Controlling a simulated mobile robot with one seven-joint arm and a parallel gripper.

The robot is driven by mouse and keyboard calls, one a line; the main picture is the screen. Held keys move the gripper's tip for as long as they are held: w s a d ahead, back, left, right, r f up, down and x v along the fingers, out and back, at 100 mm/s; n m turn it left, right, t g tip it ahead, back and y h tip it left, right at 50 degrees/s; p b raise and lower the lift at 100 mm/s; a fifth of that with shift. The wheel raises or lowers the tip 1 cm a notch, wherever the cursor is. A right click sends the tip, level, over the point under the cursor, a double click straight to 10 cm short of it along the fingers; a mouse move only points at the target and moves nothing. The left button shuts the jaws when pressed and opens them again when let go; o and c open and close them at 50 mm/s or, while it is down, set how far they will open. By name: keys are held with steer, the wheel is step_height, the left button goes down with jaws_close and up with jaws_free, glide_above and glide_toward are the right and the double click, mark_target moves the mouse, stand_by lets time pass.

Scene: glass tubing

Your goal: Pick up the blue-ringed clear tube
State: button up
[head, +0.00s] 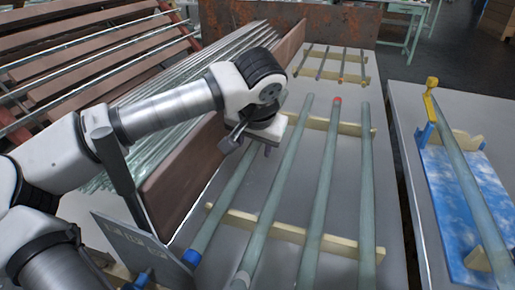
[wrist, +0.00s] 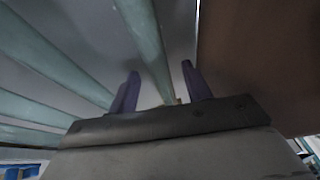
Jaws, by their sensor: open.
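The blue-ringed clear tube (head: 226,198) is the leftmost of several long glass tubes lying across pale notched wooden bars. Its blue ring (head: 192,257) is at the near end, low in the head view. The far part of this tube is hidden behind my gripper (head: 259,150), which hangs over it, pointing down.
A brown board (head: 180,180) stands close left of the tube, with a stack of glass rods beyond. A red-ringed tube (head: 321,185) and other tubes lie to the right. A blue board (head: 455,205) with a clamped tube is on the right table.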

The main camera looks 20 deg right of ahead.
mark_target(254, 146)
steer(key=shift+c, duration=0.2)
jaws_close()
steer(key=shift+r, duration=0.1)
step_height(254, 146, up, 20)
steer(key=p, duration=0.4)
